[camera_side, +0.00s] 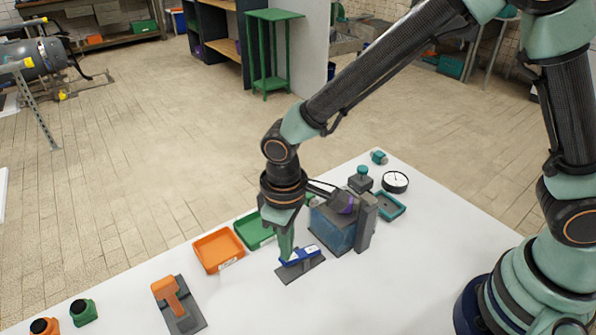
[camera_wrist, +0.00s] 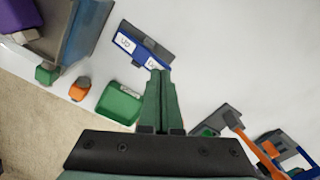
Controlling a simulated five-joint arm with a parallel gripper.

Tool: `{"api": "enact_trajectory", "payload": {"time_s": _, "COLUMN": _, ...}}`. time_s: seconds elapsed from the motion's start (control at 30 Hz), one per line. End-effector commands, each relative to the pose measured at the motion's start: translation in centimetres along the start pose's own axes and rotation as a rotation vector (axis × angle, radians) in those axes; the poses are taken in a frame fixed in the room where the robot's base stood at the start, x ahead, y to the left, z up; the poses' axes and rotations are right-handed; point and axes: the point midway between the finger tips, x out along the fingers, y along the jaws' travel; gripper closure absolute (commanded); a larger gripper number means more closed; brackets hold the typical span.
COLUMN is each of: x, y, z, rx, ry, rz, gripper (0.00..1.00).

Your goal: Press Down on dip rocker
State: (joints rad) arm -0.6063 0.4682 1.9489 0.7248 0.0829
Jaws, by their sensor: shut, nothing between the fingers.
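The dip rocker (camera_side: 303,255) is a blue bar on a dark grey base plate on the white table. It also shows in the wrist view (camera_wrist: 136,47), with a white label at each end. The label at its far end is readable in part; the one at the end by my fingertips is partly hidden. My gripper (camera_side: 286,259) points down, shut and empty, with its tips at the rocker's left end in the side view. In the wrist view the tips (camera_wrist: 158,74) overlap the rocker's near end. I cannot tell for certain whether they touch it or which way it tilts.
A blue-grey box (camera_side: 333,229) stands close right of the rocker. An orange tray (camera_side: 218,250) and a green tray (camera_side: 250,231) lie to the left. An orange lever (camera_side: 170,291) on a dark plate stands nearer the front. A round gauge (camera_side: 395,182) is behind. The table's front middle is clear.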

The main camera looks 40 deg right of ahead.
Motion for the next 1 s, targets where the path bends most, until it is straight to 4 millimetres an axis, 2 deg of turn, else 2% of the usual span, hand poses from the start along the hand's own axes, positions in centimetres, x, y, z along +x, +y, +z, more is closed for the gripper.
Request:
{"api": "enact_trajectory", "payload": {"time_s": 0.73, "x": 2.5, "y": 0.0, "z": 0.2, "rx": 0.000, "ry": -0.006, "rz": 0.001, "gripper": 1.00}}
{"api": "enact_trajectory", "payload": {"time_s": 1.0, "x": 2.6, "y": 0.0, "z": 0.3, "rx": 0.000, "ry": -0.008, "rz": 0.001, "gripper": 1.00}}
